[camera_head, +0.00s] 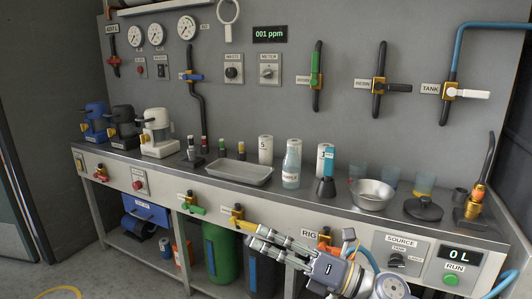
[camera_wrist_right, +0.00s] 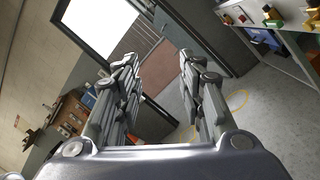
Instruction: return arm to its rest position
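My right gripper (camera_head: 250,241) is in front of the workbench's lower front in the head view, with its fingers pointing left. My arm comes in from the bottom right. In the right wrist view, the two fingers of the right gripper (camera_wrist_right: 163,65) stand apart with a clear gap and nothing between them. Beyond them are floor and a doorway. In the head view the gripper overlaps the bench front near a yellow-handled valve (camera_head: 240,219); whether it touches anything I cannot tell. My left gripper is not in view.
The workbench (camera_head: 120,158) carries a metal tray (camera_head: 240,173), a steel bowl (camera_head: 371,195) and several bottles. A green cylinder (camera_head: 217,250) stands beneath it. A valve marked RIG (camera_head: 325,240) is behind my right arm.

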